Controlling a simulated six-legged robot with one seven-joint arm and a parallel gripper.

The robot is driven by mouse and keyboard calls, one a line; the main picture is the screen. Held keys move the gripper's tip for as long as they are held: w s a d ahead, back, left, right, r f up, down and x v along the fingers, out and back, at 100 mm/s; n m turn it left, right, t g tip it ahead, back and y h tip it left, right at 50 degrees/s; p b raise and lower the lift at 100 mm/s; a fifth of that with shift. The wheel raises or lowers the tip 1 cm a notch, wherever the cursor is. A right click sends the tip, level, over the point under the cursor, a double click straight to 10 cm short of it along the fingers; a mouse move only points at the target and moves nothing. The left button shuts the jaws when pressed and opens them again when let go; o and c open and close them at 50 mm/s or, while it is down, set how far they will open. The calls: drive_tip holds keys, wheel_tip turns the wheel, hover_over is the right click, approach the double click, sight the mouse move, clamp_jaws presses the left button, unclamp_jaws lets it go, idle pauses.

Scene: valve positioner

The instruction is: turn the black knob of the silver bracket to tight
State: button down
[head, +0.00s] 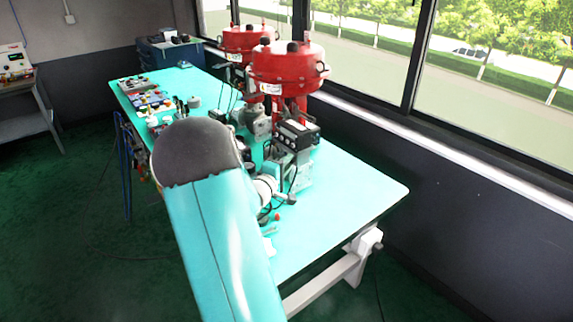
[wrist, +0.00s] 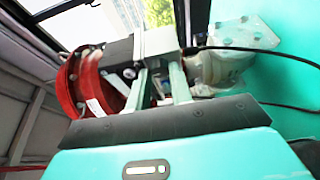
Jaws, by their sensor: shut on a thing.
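In the wrist view my gripper (wrist: 160,68) reaches forward with its two grey fingers a little apart. They are shut on a small part at the silver bracket (wrist: 157,42). The black knob is not clearly seen; the part held at the bracket appears to be the knob, mostly hidden by the fingers. Whether it is tight cannot be told. In the head view my arm covers the place where my gripper works, and I cannot make out the fingers or the knob there.
A red actuator (head: 288,68) stands on the teal table (head: 350,190), with a second red one (head: 245,38) behind it. The red housing also shows in the wrist view (wrist: 72,82). A black cable (wrist: 250,51) runs beside a pale fitting (wrist: 222,66). The table's right end is clear.

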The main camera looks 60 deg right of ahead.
drive_tip(key=shift+m, duration=0.3)
drive_tip(key=c, duration=1.5)
unclamp_jaws()
drive_tip(key=a, duration=0.9)
drive_tip(key=w+a, duration=0.1)
drive_tip(key=a, duration=0.3)
drive_tip(key=shift+a+f, duration=0.2)
drive_tip(key=shift+a, duration=0.15)
